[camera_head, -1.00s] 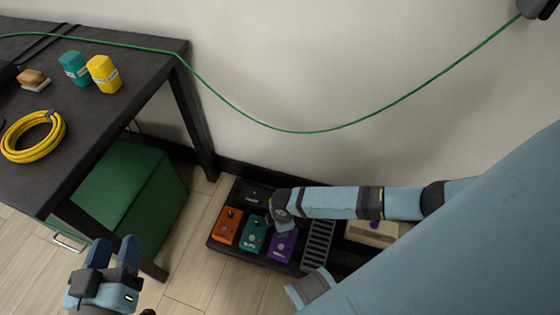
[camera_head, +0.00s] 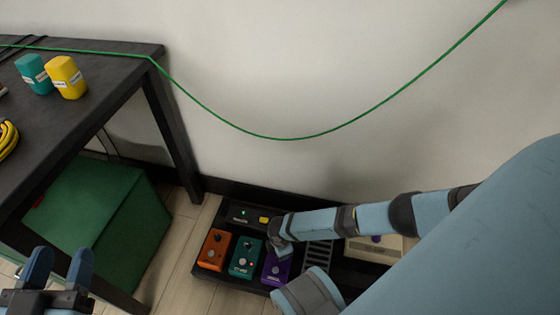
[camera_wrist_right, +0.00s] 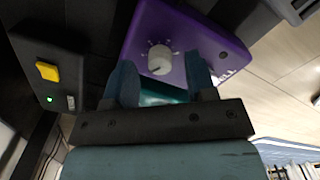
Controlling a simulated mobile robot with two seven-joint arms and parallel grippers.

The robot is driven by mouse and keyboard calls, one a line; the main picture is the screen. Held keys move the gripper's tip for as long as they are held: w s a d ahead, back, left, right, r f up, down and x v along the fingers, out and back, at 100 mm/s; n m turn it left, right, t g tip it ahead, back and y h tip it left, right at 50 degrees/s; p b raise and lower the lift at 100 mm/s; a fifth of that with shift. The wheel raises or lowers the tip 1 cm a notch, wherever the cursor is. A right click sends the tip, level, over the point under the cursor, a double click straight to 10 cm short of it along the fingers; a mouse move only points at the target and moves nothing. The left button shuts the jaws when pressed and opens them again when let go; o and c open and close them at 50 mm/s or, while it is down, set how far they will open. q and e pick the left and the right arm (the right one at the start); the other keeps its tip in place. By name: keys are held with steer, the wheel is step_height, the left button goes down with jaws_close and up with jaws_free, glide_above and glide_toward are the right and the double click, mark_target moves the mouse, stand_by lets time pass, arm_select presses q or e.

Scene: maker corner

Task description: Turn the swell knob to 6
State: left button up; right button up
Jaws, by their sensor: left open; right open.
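The purple pedal (camera_head: 277,267) sits on the black pedal board on the floor and is partly covered by my right arm in the head view. In the right wrist view the purple pedal (camera_wrist_right: 200,35) shows a white round knob (camera_wrist_right: 160,59) with pale marks around it. Its white lettering is mostly hidden, and I cannot read the knob's setting. My right gripper (camera_wrist_right: 160,82) is open, its two fingers pointing at the knob, one to each side in the picture; I cannot tell whether they touch it. My left gripper (camera_head: 59,268) is open and empty at the lower left.
An orange pedal (camera_head: 214,250) and a teal pedal (camera_head: 245,259) stand left of the purple one. Behind them is a black box (camera_wrist_right: 52,62) with a yellow button (camera_wrist_right: 47,71). A green bin (camera_head: 110,215) stands under the black table (camera_head: 110,75). A green cable (camera_head: 285,139) hangs along the wall.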

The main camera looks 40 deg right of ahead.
arm_select(q)
steer(key=shift+w+a+r, duration=0.1)
steer(key=shift+w, duration=0.05)
arm_select(e)
steer(key=shift+f, duration=0.55)
steer(key=c, duration=0.9)
arm_select(q)
steer(key=shift+r, duration=0.2)
arm_select(e)
steer(key=shift+r, duration=0.1)
